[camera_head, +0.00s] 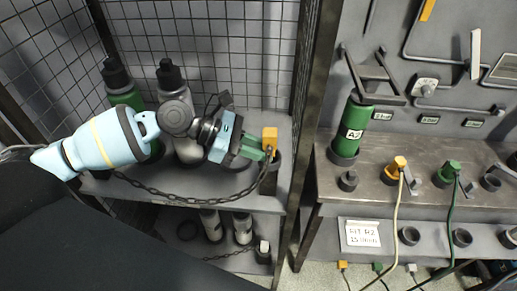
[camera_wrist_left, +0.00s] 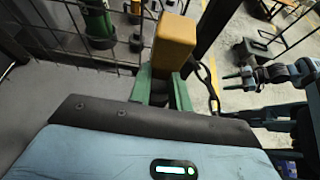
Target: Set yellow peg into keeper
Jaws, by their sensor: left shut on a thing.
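The yellow peg (camera_head: 270,136) has a blocky yellow head and is at the right end of the left shelf in the head view. My left gripper (camera_head: 262,150) is shut on it, with green fingers on both sides below the head. In the left wrist view the yellow head (camera_wrist_left: 174,42) stands up between the green fingers (camera_wrist_left: 165,92). A dark chain (camera_head: 190,197) hangs from the peg. A dark round cup (camera_head: 273,180), seemingly the keeper, is just below the peg; I cannot tell whether the peg is inside it. My right gripper (camera_wrist_left: 238,80) appears open and empty in the left wrist view.
Dark-capped bottles (camera_head: 116,75) stand behind my left arm, near the wire mesh (camera_head: 200,40). A dark post (camera_head: 312,75) rises right of the peg. The right bench (camera_head: 385,195) holds a green cylinder (camera_head: 352,125) and another yellow plug (camera_head: 397,165) with a cable.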

